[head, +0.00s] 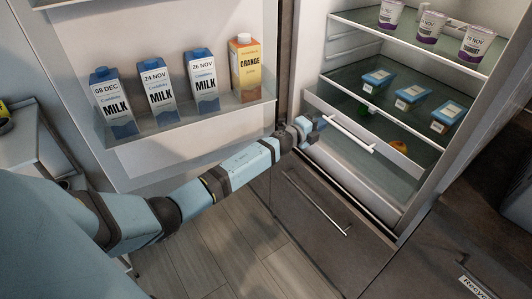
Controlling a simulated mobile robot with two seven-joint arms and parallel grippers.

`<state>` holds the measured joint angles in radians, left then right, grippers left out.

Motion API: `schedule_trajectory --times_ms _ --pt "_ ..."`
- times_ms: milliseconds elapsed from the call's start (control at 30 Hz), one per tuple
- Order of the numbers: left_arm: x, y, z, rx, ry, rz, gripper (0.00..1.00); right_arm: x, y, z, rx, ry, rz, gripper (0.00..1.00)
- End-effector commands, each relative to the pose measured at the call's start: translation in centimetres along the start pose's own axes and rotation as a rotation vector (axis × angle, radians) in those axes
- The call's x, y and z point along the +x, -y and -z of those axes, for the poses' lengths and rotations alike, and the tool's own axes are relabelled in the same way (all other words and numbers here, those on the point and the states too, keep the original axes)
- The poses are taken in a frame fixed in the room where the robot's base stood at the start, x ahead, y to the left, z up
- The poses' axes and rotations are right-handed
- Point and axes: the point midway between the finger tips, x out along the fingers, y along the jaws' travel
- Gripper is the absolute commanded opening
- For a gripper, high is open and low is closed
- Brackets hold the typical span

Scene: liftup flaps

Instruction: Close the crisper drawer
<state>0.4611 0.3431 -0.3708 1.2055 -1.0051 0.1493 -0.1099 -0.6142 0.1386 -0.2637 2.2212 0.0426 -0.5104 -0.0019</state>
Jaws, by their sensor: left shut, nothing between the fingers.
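The crisper drawer (398,158) is low in the open fridge, with a pale front and a white bar handle (352,136). Its front stands forward of the glass shelf above it, so it looks pulled out. A green item (363,111) and an orange item (398,146) show inside it. My left gripper (318,124) is shut and empty, at the left end of the drawer front, close to the handle's left end. I cannot tell whether it touches the drawer. My right gripper is out of view.
The fridge door (190,128) stands open at left, with milk cartons and an orange juice carton on its shelf. Blue-lidded tubs (411,95) and cups (429,25) sit on the fridge shelves. A dark lower drawer (300,200) is shut beneath.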

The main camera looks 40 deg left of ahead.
Motion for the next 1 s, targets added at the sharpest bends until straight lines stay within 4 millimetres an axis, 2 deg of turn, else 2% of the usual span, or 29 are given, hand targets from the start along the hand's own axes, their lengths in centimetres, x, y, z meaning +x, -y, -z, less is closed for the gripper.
schedule_trajectory --times_ms 100,333,800,1000 --pt "1.7 -0.2 0.0 -0.002 0.001 0.000 0.00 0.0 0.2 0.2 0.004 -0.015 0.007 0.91" --pt "3.2 -0.1 0.0 -0.001 0.000 0.000 0.00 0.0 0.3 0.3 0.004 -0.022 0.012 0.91" --pt "3.5 0.5 -0.1 -0.001 0.003 0.006 0.00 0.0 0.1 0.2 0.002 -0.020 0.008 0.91" --pt "3.1 0.6 -0.5 0.000 0.002 0.007 0.00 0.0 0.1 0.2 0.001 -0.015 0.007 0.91"
